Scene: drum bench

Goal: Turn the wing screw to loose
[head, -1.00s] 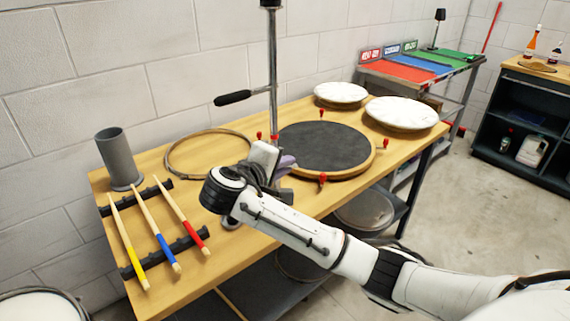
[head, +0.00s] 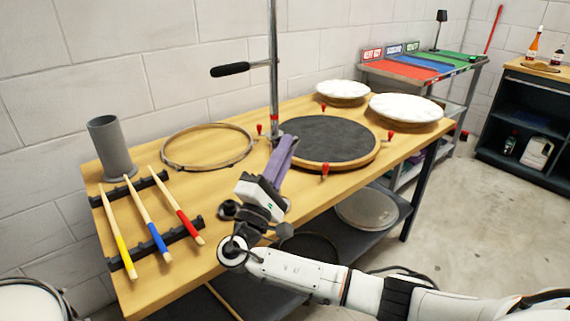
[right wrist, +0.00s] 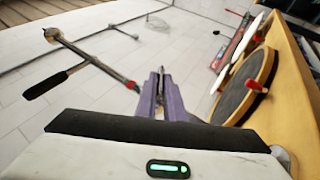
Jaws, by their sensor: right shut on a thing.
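My right gripper (head: 290,142) has purple fingers and reaches to the left edge of the round dark pad (head: 325,138), close to the foot of the upright metal pole (head: 273,75). The right wrist view shows the fingers (right wrist: 160,80) closed around a narrow greyish piece. I take this to be the wing screw, but its shape is mostly hidden by the fingers. Several red-handled screws stand around the pad: one at the front (head: 325,171), one at the right (head: 390,136) and one at the back (head: 323,107). My left gripper is not in view.
A black-gripped bar (head: 230,69) sticks out left from the pole. A hoop (head: 165,160), a grey cup (head: 110,150) and a rack with three sticks (head: 152,228) are on the left of the bench (head: 190,290). Two white drumheads (head: 405,107) lie at the right.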

